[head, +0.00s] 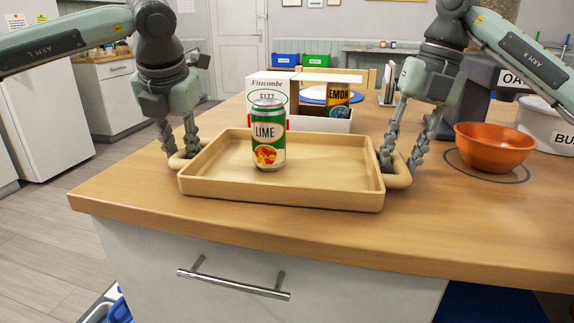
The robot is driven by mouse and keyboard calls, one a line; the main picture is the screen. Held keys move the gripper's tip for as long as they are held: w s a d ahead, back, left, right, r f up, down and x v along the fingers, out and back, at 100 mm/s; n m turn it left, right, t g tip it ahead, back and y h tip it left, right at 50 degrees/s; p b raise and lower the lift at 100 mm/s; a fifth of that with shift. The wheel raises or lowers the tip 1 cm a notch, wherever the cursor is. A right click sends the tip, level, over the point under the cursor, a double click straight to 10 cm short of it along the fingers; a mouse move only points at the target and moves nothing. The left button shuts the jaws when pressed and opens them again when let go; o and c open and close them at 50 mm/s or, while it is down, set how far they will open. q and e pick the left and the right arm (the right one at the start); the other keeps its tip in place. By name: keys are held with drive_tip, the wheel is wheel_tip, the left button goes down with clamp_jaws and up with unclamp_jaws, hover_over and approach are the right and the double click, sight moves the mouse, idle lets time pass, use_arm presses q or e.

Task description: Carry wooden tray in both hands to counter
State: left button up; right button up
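The wooden tray (280,193) is shallow and light, with a loop handle at each end. It is level over the near part of the wooden counter (480,235) and looks to rest on it, though its underside is hidden. A LIME can (268,137) stands upright in the tray. My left gripper (181,156) points down with its fingers on both sides of the left handle (178,163). My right gripper (401,167) straddles the right handle (399,181) the same way. Both look closed on the handles, with the finger contact partly hidden.
Behind the tray stands a white box display (264,85) with a LEMON can (337,96). An orange bowl (494,148) sits to the right, near a white bin (547,125) and a dark OAT-labelled container (495,75). The counter's front right is clear.

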use_arm(q)
drive_tip(key=shift+w+f, duration=0.1)
drive_tip(key=shift+f, duration=0.05)
use_arm(e)
drive_tip(key=shift+f, duration=0.15)
use_arm(q)
drive_tip(key=shift+c, duration=0.2)
use_arm(e)
drive_tip(key=shift+c, duration=0.2)
use_arm(q)
clamp_jaws()
use_arm(e)
clamp_jaws()
